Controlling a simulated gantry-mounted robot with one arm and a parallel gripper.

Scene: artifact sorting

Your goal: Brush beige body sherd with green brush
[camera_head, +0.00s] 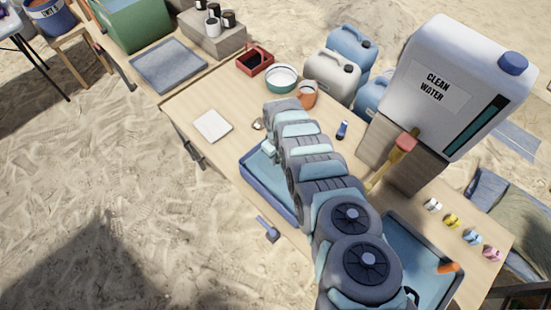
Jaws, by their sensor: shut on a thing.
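My arm reaches from the bottom right up over the table, and its links cover much of the middle. My gripper's fingers are hidden behind it, so I cannot see what is between them. A small brown-beige piece (257,124) lies on the table just left of the arm's far end. It may be the beige body sherd, but it is too small to tell. I cannot make out a green brush; the arm may hide it.
A blue tray (254,180) is partly under the arm, and another tray (409,243) is at right. A white slab (213,126), a teal-rimmed bowl (281,78) and an orange pot (307,94) stand nearby. A large water container (462,85) rises at right.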

